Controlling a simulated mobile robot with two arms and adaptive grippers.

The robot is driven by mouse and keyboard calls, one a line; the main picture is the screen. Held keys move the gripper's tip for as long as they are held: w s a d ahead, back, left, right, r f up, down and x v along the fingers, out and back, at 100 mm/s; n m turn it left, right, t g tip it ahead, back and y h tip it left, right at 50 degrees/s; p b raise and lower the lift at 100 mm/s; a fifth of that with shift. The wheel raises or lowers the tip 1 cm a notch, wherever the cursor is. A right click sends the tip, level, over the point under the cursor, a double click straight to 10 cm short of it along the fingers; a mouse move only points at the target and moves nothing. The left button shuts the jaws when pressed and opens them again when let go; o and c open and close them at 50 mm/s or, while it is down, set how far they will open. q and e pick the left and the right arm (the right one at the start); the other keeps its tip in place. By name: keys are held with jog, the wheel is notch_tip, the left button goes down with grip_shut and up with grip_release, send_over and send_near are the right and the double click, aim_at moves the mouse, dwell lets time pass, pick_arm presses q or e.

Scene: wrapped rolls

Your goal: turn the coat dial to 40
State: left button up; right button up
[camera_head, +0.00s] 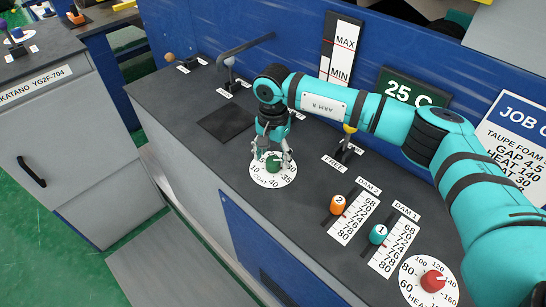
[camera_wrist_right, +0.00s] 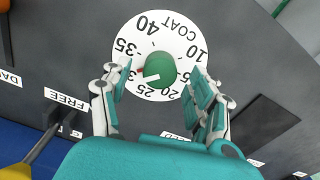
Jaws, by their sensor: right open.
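The coat dial (camera_head: 257,178) is a white numbered disc with a green knob (camera_head: 273,164) on the dark console top. In the right wrist view the dial (camera_wrist_right: 178,34) shows 40 at its upper left, and the white pointer on the green knob (camera_wrist_right: 159,66) points to the lower left, near 25 to 30. My right gripper (camera_head: 271,160) is open, pointing down over the dial, with one finger on each side of the knob. In the right wrist view gaps show between the fingers (camera_wrist_right: 158,84) and the knob. My left gripper is out of view.
Orange slider 2 (camera_head: 338,204), teal slider 1 (camera_head: 378,234) and the red heat dial knob (camera_head: 433,281) lie to the right. A yellow-topped lever (camera_head: 349,129) marked FREE stands behind. A job card (camera_head: 510,140) is at the right. A flat dark plate (camera_head: 226,123) lies left of the gripper.

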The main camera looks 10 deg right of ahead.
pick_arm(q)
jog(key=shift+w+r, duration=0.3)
pick_arm(e)
jog(key=shift+f, duration=1.25)
jog(key=c, duration=1.1)
jog(key=shift+f+m+b, duration=0.2)
jog(key=shift+m+b, duration=1.5)
jog(key=shift+m, duration=0.1)
jog(key=shift+c, duration=0.3)
jog(key=m+b, duration=0.3)
jog(key=m, duration=0.1)
jog(key=shift+w+m, duration=0.1)
jog(key=shift+m, duration=0.2)
jog(key=m+b, duration=0.2)
jog(key=m, duration=0.2)
jog(key=shift+r+m+b, duration=0.1)
jog(key=shift+m+b, duration=0.2)
pick_arm(q)
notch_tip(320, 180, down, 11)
jog(key=b, duration=0.1)
jog(key=shift+b, duration=0.4)
pick_arm(e)
jog(key=m, duration=0.5)
jog(key=shift+r, duration=0.1)
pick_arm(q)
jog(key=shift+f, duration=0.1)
